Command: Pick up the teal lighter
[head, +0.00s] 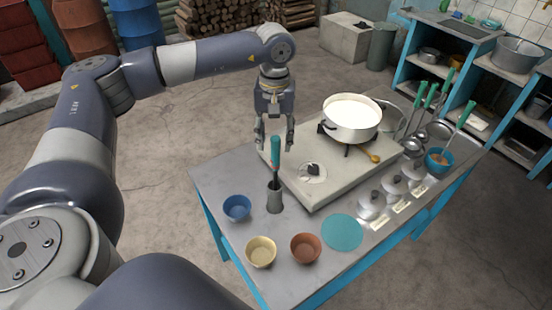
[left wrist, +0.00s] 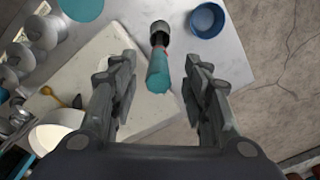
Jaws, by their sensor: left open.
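The teal lighter (head: 275,152) stands upright in a dark grey holder (head: 274,198) on the table. Its lower part is hidden inside the holder. It also shows in the left wrist view (left wrist: 158,70), where its teal handle points up between my fingers. My left gripper (head: 275,146) hangs fingers down at the lighter's top, and it also shows in the left wrist view (left wrist: 160,88). It is open, with a finger on each side of the handle and gaps between. My right gripper is not in view.
A blue bowl (head: 237,208), a cream bowl (head: 260,252) and a brown bowl (head: 305,248) stand near the holder. A teal disc (head: 343,232) lies to the right. Behind is a pale slab (head: 318,190) bearing a pot of milk (head: 351,128). Ladles and lidded pots line the table's right side.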

